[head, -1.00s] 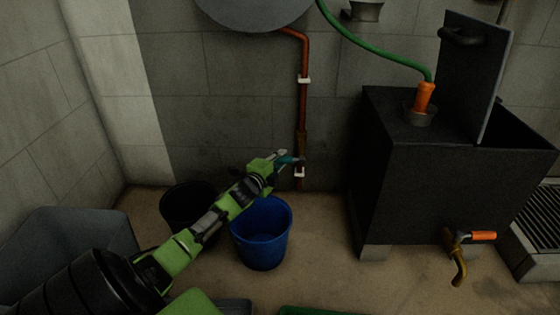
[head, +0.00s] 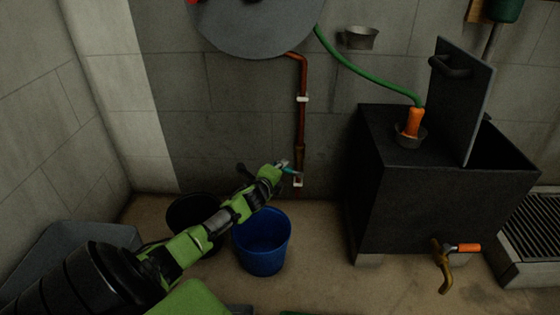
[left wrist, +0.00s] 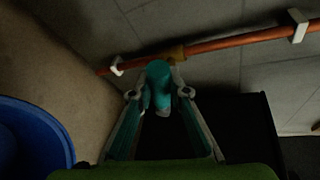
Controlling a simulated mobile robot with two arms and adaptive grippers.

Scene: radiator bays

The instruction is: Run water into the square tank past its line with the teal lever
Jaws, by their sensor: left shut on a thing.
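The teal lever (head: 291,170) sits low on the copper pipe (head: 302,125) on the back wall. My left gripper (head: 284,167) is shut on it. In the left wrist view the teal lever (left wrist: 160,82) stands between the fingertips, in front of the pipe's brass fitting. The square tank (head: 445,205) is black and stands at the right with its lid (head: 465,100) raised. An orange nozzle (head: 414,122) on the green hose (head: 365,72) stands in a small cup on its top. The tank's inside is dark; I see no line or water. My right gripper is out of view.
A blue bucket (head: 262,250) and a black bucket (head: 185,212) stand under my left arm. A brass tap with an orange handle (head: 468,247) sticks out from the tank's front. A grey bin (head: 75,240) is at the left. A slatted grate (head: 535,225) is at the right.

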